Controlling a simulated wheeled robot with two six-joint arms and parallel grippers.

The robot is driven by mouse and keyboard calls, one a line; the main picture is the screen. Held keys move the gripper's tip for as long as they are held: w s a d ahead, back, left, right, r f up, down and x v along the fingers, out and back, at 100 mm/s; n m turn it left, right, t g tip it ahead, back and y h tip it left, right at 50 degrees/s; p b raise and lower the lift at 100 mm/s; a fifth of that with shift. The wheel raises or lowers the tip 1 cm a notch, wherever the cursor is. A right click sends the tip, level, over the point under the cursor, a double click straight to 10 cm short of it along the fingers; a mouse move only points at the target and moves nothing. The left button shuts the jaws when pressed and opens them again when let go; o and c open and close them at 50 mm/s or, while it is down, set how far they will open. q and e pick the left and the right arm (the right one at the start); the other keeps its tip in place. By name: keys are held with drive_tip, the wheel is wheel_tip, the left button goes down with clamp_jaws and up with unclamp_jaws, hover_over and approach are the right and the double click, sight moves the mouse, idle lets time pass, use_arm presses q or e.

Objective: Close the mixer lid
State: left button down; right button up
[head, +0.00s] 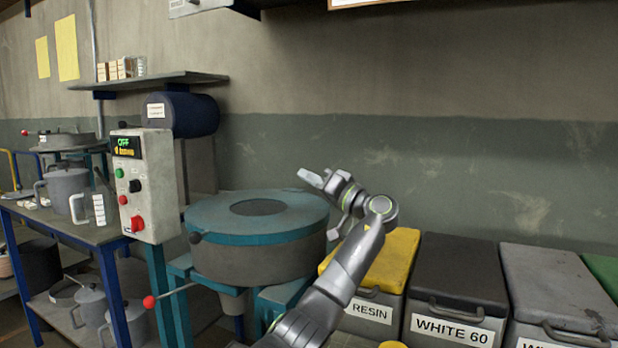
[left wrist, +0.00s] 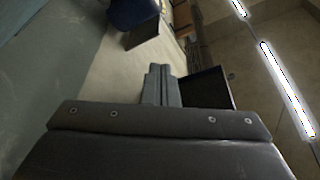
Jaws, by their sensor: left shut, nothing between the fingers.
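The mixer (head: 250,262) is a grey drum on teal supports at the centre left of the head view. Its teal lid (head: 222,216) lies flat across the top, with a dark round area in the middle; I cannot tell whether that is an opening or a panel. A dark knob sticks out at the lid's left edge. My left gripper (head: 311,178) is above and right of the lid's right edge, apart from it. It is shut and empty, and its closed fingers also show in the left wrist view (left wrist: 162,84). My right gripper is not in view.
A control box (head: 147,185) reading OFF stands left of the mixer, under a dark blue drum (head: 190,115). A red-knobbed lever (head: 150,301) juts out below. Lidded bins, yellow (head: 395,262), black (head: 455,265) and grey (head: 555,280), stand to the right. The wall is close behind.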

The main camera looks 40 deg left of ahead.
use_arm(q)
drive_tip(key=shift+d, duration=0.1)
drive_tip(key=v, duration=0.7)
drive_tip(key=shift+d+f, duration=0.1)
drive_tip(key=shift+d, duration=0.05)
idle(0.3)
